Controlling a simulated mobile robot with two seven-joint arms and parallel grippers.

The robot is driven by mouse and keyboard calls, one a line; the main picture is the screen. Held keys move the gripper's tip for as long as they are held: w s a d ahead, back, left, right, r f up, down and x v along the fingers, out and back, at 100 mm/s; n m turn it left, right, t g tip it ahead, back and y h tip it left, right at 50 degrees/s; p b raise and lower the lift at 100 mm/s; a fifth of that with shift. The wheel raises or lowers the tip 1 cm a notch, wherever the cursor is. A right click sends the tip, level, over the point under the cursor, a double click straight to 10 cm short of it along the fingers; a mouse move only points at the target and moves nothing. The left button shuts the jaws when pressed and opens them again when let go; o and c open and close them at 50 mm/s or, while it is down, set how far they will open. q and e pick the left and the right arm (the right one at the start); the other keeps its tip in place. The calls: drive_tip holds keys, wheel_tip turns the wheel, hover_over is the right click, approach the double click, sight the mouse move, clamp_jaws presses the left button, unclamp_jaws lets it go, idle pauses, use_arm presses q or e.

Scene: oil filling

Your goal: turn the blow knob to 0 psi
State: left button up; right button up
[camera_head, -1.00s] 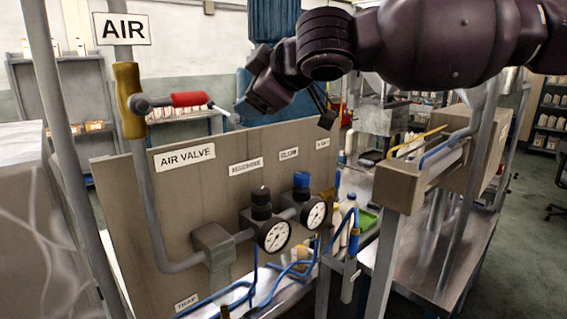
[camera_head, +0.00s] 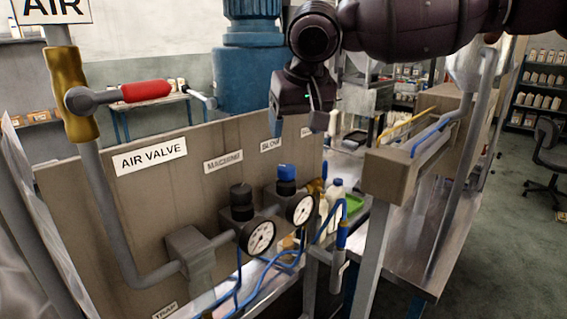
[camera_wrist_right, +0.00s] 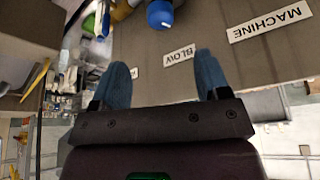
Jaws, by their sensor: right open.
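The blow knob is the blue knob (camera_head: 286,172) below the BLOW label (camera_head: 271,145), on top of the right-hand pressure regulator. It also shows at the top of the right wrist view (camera_wrist_right: 160,14). Its gauge (camera_head: 301,209) faces me, with a reading too small to tell. My right gripper (camera_head: 304,122) points down above the valve board, higher than the blue knob and apart from it. In the right wrist view its two blue fingers (camera_wrist_right: 163,68) are spread and empty, with the BLOW label between and beyond them. My left gripper is not in view.
A black knob (camera_head: 240,192) with its own gauge (camera_head: 260,237) stands left of the blue one. The air valve's red handle (camera_head: 146,91) is at the left. Blue hoses (camera_head: 262,272) hang below.

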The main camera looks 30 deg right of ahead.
sight(286, 167)
drive_tip(key=x, duration=1.1)
drive_tip(key=shift+w+r+p, duration=0.1)
drive_tip(key=shift+w+p, duration=0.05)
drive_tip(key=shift+p, duration=0.15)
drive_tip(key=c, duration=0.9)
